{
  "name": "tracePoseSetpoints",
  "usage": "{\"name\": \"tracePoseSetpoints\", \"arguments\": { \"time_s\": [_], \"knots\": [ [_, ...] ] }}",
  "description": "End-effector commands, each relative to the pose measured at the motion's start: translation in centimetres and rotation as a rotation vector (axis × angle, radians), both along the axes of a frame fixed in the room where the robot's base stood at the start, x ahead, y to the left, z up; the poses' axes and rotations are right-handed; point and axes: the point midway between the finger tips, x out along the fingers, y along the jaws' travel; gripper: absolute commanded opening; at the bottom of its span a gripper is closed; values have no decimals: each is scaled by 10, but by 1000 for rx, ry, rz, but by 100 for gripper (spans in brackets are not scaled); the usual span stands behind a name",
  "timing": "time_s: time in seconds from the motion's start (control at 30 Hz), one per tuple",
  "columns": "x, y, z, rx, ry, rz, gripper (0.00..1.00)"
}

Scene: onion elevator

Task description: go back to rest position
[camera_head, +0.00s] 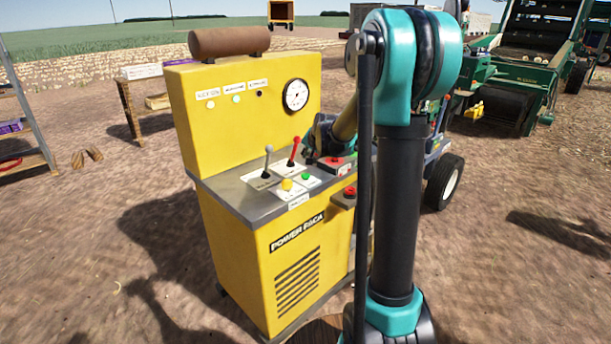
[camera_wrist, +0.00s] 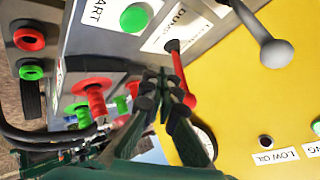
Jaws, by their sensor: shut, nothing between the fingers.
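My gripper (camera_wrist: 160,78) is shut and empty in the wrist view, its dark green fingers pointing at the control panel. In the head view it is a dark shape at the panel's right part, largely hidden by my own arm. The red lever (camera_wrist: 183,78) rises right beside the fingertips; I cannot tell whether they touch. It also shows in the head view (camera_head: 293,152), next to the grey-knobbed lever (camera_head: 267,162). The yellow power pack (camera_head: 240,235) stands in front of me, with a round gauge (camera_head: 296,94) on its upright back.
Yellow and green buttons (camera_head: 306,177) and red knobs (camera_head: 350,191) crowd the panel. A brown roller (camera_head: 229,42) lies on top of the pack. Green machinery (camera_head: 500,100) stands at the right, shelves (camera_head: 25,130) at the far left. Bare soil between is open.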

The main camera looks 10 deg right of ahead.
Motion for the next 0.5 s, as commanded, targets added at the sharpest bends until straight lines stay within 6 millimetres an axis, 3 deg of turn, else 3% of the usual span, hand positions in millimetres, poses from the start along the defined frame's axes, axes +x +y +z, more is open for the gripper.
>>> {"name": "tracePoseSetpoints", "arguments": {
  "time_s": [0.17,0.27,0.37,0.5],
  "knots": [
    [-1,0,0,-1,1,1,0],
    [-13,-1,-2,-17,10,12,0],
    [-44,-3,-7,-57,35,44,0],
    [-117,-9,-22,-148,95,120,0]
  ]
}}
